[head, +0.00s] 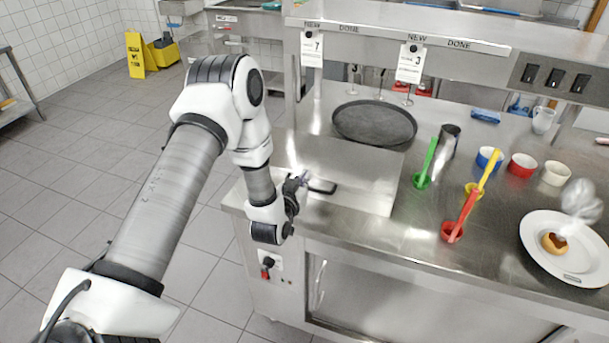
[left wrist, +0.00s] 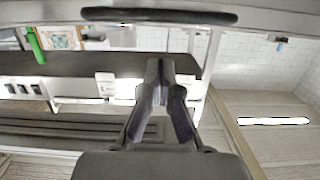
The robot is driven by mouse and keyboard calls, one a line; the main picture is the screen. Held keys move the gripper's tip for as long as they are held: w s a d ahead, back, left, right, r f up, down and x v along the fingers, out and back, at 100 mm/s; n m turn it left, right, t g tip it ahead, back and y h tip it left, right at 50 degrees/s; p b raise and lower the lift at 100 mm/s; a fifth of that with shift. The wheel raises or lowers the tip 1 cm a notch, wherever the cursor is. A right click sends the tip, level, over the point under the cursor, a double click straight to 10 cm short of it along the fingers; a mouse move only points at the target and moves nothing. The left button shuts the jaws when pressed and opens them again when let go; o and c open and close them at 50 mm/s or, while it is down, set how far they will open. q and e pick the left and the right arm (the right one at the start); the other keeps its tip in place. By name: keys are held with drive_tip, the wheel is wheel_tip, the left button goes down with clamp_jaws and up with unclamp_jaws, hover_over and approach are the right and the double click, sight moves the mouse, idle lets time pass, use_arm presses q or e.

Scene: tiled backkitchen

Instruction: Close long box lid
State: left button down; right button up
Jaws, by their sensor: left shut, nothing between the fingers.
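The long box (head: 365,160) is a pale metal box at the left end of the steel counter. A panel with a black bar handle (head: 322,187) faces me; I cannot tell from this angle how far the lid stands open. My left gripper (head: 299,181) is beside the left end of the handle, close to the panel; contact cannot be made out. Its fingers also show in the left wrist view (left wrist: 160,75), shut and empty. A dark bar handle on a grey panel (left wrist: 160,16) crosses the top of that view. My right gripper is not seen.
A round dark tray (head: 375,122) lies behind the box. A shelf (head: 450,35) overhangs the counter's back.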

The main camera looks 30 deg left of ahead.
use_arm(q)
drive_tip(key=shift+f, duration=0.35)
